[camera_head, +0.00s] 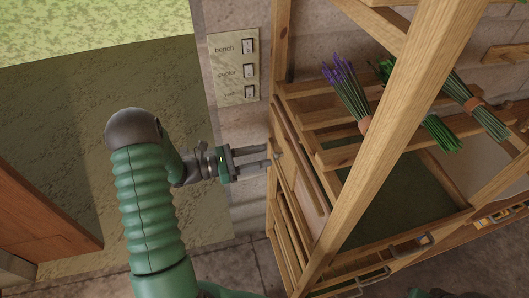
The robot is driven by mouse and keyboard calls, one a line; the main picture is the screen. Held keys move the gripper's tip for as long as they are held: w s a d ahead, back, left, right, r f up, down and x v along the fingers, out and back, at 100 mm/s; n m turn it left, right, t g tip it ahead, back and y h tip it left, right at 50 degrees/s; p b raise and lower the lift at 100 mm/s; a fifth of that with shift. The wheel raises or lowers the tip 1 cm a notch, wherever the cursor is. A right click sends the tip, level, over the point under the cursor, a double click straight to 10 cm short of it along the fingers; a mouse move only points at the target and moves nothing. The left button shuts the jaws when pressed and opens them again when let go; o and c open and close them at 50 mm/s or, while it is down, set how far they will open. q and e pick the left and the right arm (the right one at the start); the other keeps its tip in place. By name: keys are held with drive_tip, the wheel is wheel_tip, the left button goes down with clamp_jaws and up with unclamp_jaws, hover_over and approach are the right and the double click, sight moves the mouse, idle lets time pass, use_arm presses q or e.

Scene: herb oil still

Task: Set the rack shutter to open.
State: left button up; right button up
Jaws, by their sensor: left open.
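The wooden rack (380,135) stands at the right, with herb bundles on its upper slats. Its left side carries a panel (298,178) with slats below it, which looks like the shutter. A small metal piece (278,156), perhaps its handle, sits near the panel's upper edge. I cannot tell from this view how far the shutter is open. My left gripper (268,158) points right with its two fingers apart. The fingertips are at or just before the small metal piece; I cannot tell whether they touch.
A switch plate (235,68) labelled "bench" with several switches is on the wall above my left gripper. A lavender bundle (347,92) and green bundles (465,100) lie on the rack. A wooden piece of furniture (40,215) is at the lower left.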

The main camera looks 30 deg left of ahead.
sight(280, 155)
use_arm(q)
drive_tip(key=shift+w+d+r, duration=0.15)
drive_tip(key=shift+w+d, duration=0.1)
drive_tip(key=shift+d, duration=0.4)
drive_tip(key=shift+w+d+r, duration=0.1)
drive_tip(key=shift+w+d, duration=0.15)
drive_tip(key=shift+d, duration=0.35)
drive_tip(key=shift+d+r, duration=0.1)
drive_tip(key=shift+d, duration=0.35)
drive_tip(key=shift+c, duration=1.6)
drive_tip(key=shift+a+f, duration=0.2)
drive_tip(key=shift+a, duration=0.5)
clamp_jaws()
drive_tip(key=shift+d, duration=0.25)
use_arm(e)
drive_tip(key=shift+d, duration=0.85)
use_arm(q)
drive_tip(key=shift+a, duration=0.1)
use_arm(e)
drive_tip(key=shift+a, duration=0.1)
